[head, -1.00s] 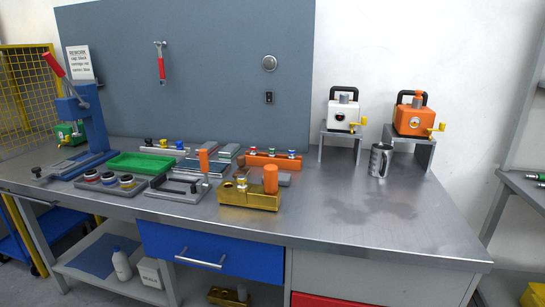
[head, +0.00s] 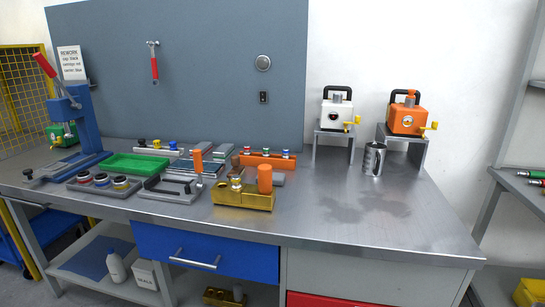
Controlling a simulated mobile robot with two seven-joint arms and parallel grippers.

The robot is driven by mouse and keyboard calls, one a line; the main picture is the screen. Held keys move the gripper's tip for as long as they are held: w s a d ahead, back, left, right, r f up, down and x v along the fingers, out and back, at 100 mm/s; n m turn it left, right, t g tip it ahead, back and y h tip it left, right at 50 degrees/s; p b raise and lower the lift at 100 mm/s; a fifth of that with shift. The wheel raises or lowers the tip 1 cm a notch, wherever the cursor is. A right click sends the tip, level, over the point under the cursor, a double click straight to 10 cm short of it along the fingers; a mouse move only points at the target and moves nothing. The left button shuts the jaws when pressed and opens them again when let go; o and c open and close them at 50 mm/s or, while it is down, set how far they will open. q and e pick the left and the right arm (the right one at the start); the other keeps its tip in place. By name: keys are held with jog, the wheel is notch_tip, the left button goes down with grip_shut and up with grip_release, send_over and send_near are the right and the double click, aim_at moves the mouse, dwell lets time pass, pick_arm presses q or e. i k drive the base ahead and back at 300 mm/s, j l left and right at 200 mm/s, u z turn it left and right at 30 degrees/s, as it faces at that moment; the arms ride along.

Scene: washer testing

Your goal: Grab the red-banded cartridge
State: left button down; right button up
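An orange rack (head: 268,160) at the back of the bench holds a row of small silver cartridges with coloured bands. The leftmost one (head: 248,151) looks red-banded, though it is small in view. The one beside it (head: 266,153) looks green, and the right one (head: 285,154) looks blue. Neither of my grippers is in view.
A grey tray with round coloured parts (head: 101,180), a green tray (head: 137,165) and a blue lever press (head: 77,125) are on the left. A steel mug (head: 374,158) stands before two stands with pump-like units.

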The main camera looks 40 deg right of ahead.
aim_at(247, 148)
jog(key=i+j+z, duration=0.1)
jog(key=i+j, duration=0.7)
jog(key=i, duration=0.05)
